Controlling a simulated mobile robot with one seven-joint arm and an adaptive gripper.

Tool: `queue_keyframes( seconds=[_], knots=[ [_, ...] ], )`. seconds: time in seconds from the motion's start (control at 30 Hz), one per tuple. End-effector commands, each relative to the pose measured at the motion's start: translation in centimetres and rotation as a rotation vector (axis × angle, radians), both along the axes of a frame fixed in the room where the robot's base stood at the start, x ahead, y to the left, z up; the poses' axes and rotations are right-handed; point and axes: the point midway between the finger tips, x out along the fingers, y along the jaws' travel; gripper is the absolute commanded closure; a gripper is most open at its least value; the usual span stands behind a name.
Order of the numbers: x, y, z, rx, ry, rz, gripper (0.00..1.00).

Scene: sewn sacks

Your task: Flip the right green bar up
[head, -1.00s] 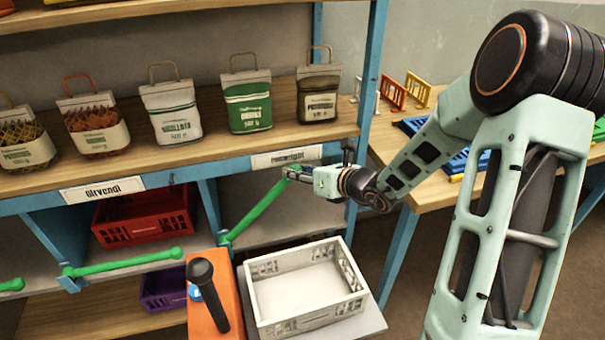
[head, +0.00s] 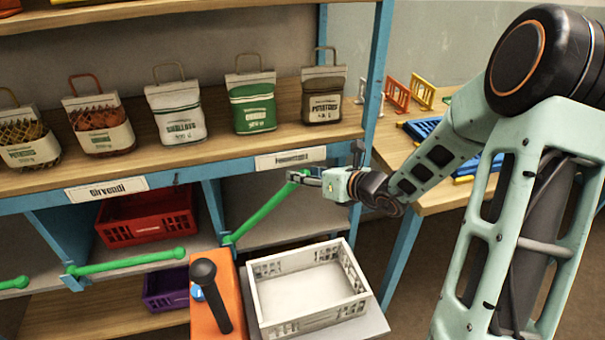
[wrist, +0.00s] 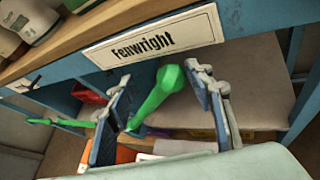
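The right green bar (head: 262,212) slants up and to the right from its pivot on the blue shelf post, in front of the right bay. Its rounded free end is at my gripper (head: 306,178). In the wrist view, the green bar (wrist: 160,95) lies between the two fingers of my gripper (wrist: 160,100). The fingers are apart, with a gap visible to the left of the bar; the knob is close to the right finger, and contact cannot be told. A label reading "Fenwright" (wrist: 152,38) is on the shelf edge above the bar.
Another green bar (head: 125,262) lies nearly level across the left bay, before a red crate (head: 147,215). A white crate (head: 308,290) and an orange block with a black knob (head: 204,272) stand below the right bar. Sacks line the shelf above. A table (head: 440,193) is at right.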

Motion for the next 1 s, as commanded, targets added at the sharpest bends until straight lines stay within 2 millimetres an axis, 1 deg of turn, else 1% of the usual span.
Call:
queue_keyframes(
  seconds=[0.03, 0.3, 0.5, 0.7, 1.0],
  knots=[
    [-0.7, -0.5, 0.4, -0.002, -0.001, -0.001, 0.53],
    [-4.7, -3.5, 2.5, -0.004, 0.000, -0.002, 0.53],
    [-6.8, -5.1, 3.6, -0.001, 0.001, -0.002, 0.53],
    [-7.7, -5.5, 4.0, 0.000, 0.003, 0.001, 0.53],
    [-7.7, -5.5, 4.0, 0.000, 0.002, 0.001, 0.53]
  ],
)
